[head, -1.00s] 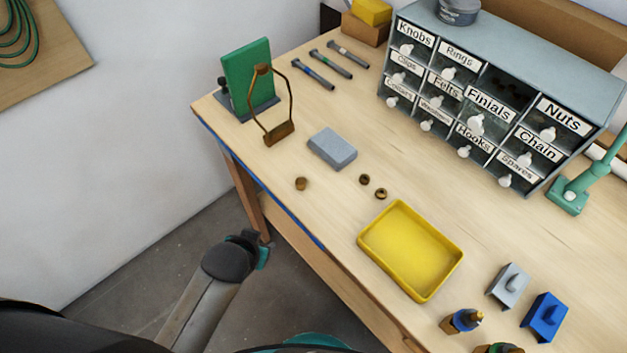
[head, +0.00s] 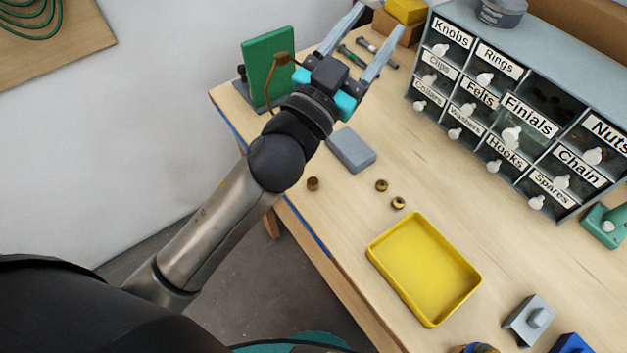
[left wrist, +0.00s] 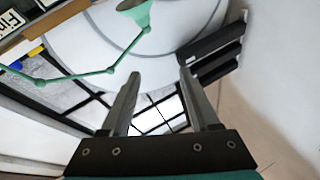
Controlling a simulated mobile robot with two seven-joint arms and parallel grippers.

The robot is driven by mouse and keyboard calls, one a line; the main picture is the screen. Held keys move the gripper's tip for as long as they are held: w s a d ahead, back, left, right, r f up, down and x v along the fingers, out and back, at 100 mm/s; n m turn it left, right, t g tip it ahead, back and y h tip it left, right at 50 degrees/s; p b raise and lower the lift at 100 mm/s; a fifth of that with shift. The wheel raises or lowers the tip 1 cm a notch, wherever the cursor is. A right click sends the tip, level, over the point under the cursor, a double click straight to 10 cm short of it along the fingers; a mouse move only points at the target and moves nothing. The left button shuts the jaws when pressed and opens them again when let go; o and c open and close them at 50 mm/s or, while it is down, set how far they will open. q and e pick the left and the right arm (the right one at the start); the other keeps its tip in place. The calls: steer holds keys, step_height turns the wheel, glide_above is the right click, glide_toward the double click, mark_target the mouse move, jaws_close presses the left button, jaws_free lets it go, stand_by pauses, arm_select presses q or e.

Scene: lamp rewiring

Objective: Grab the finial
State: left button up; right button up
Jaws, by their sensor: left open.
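The drawer labelled Finials (head: 528,116) in the grey parts cabinet is pulled out, with its white knob toward me. Small dark pieces lie in its shadowed inside; I cannot make out a single finial. My left gripper (head: 380,18) is open and empty, raised over the back left of the bench, to the left of the cabinet and apart from it. My right gripper is out of view.
A yellow tray (head: 424,312) stands at the front, with brass rings (head: 382,186) and a grey block (head: 351,151) to its upper left. A green panel (head: 264,70) stands near my left arm. A green lamp (head: 606,225) stands right of the cabinet.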

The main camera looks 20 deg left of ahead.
arm_select(q)
steer(key=s+d+r+m+g+h, duration=0.3)
steer(key=s+d+m+g+h, duration=0.1)
steer(key=d+m+g+h, duration=0.3)
steer(key=s+d+r+m+g+h, duration=0.3)
steer(key=d+m+g+h, duration=0.35)
steer(key=m, duration=0.25)
steer(key=s+d+f+m+g+y, duration=0.1)
steer(key=s+d+f+m+g, duration=0.1)
steer(key=s+f+m+g, duration=0.3)
steer(key=n+g+y, duration=0.2)
steer(key=y, duration=1.8)
glide_above(313, 181)
step_height(313, 181, down, 15)
steer(key=f, duration=0.9)
steer(key=shift+w+d+f, duration=0.2)
steer(key=shift+w+f, duration=0.1)
steer(key=f, duration=0.4)
steer(key=shift+s+a+f, duration=0.3)
steer(key=shift+f, duration=0.4)
